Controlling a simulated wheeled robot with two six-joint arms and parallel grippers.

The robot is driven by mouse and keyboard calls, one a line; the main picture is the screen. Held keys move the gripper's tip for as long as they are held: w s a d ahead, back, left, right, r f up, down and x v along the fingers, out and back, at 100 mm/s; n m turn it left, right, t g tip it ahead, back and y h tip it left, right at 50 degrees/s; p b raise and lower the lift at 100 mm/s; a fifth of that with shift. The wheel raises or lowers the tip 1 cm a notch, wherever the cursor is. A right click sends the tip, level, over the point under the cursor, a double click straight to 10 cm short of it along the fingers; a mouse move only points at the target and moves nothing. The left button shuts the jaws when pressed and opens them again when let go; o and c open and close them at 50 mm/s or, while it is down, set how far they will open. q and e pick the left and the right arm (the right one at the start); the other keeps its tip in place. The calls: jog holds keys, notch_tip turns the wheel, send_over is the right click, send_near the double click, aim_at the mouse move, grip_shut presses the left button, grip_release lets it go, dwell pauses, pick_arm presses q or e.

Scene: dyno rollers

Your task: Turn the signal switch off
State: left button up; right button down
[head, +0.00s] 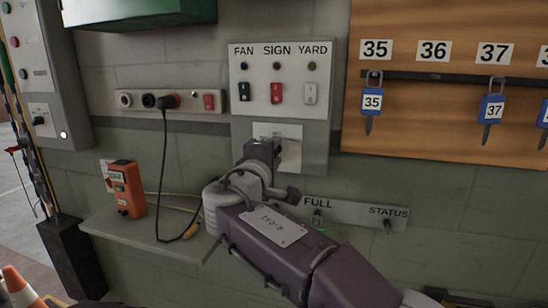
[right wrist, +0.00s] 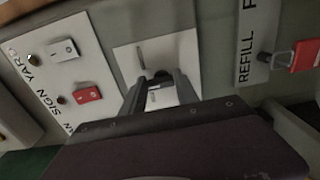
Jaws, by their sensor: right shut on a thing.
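A pale switch panel (head: 281,85) on the wall is labelled FAN, SIGN and YARD. A black rocker (head: 244,91) is under FAN and a white one (head: 311,93) under YARD. Below them is a white plate (head: 290,131), which also shows in the right wrist view (right wrist: 185,55). My right gripper (right wrist: 160,82) is at this plate, its fingers shut on a small dark knob there. The knob is mostly hidden by the fingers. My left gripper is not in view.
Numbered blue padlocks (head: 372,101) hang on a wooden board at right. An orange box (head: 125,188) stands on a shelf (head: 150,240) at left, beside a black cable plugged into a socket strip (head: 135,102). A FULL/STATUS rail (head: 350,213) is below right.

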dwell(0.3)
jog(key=c, duration=0.9)
grip_release()
jog(key=b+v, duration=0.1)
jog(key=v, duration=0.8)
